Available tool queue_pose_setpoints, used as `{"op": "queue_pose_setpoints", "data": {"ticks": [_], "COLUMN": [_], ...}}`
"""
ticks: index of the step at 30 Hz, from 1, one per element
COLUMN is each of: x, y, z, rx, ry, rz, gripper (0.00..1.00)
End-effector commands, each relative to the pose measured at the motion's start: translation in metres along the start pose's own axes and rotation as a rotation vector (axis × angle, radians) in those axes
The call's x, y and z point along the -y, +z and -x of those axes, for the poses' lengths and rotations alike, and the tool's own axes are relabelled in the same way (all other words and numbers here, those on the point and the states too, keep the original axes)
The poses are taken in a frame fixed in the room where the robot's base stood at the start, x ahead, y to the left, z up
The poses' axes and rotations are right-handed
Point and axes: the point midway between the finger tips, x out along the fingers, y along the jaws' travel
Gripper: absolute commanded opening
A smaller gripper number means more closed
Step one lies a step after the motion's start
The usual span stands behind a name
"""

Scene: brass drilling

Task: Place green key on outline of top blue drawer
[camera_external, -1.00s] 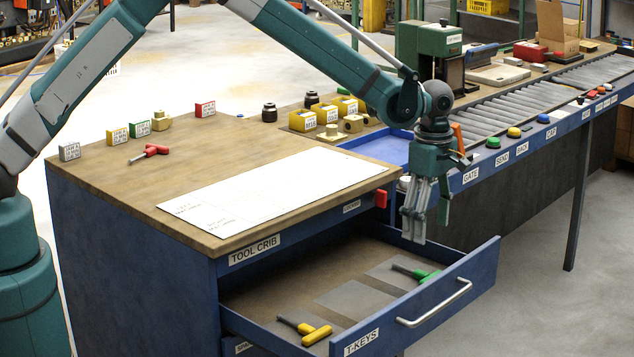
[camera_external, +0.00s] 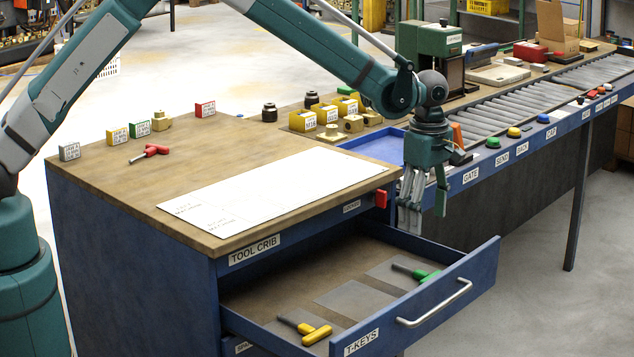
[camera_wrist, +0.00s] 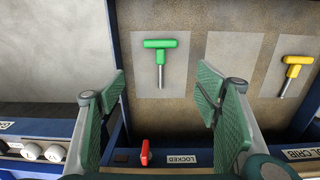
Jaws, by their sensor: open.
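The green T-handled key (camera_external: 421,274) lies in the open blue T-KEYS drawer (camera_external: 470,262), at its right end, on a grey outline patch (camera_external: 388,273). In the wrist view the green key (camera_wrist: 160,44) lies whole on its patch, ahead of the fingers. My gripper (camera_external: 424,222) is open and empty above the drawer's right rear part. In the wrist view my gripper's two fingers (camera_wrist: 160,98) stand wide apart, with nothing between them. A yellow T-key (camera_external: 316,333) lies at the drawer's left end. The middle grey patch (camera_external: 350,301) is bare.
A white sheet (camera_external: 270,190) lies on the cabinet top, with a red T-key (camera_external: 152,153) behind it. A red tab (camera_external: 381,199) sits by the LOCKED label (camera_wrist: 183,159). The roller conveyor (camera_external: 500,110) runs to the right.

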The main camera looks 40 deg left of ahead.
Motion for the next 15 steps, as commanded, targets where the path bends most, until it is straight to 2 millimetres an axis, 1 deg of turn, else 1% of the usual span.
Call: {"op": "queue_pose_setpoints", "data": {"ticks": [5,15], "x": [0.004,0.022], "y": [-0.022,-0.079], "z": [0.032,0.104], "rx": [0.009,0.022], "ry": [0.021,0.078], "rz": [-0.053,-0.201], "gripper": [0.63,0.63]}}
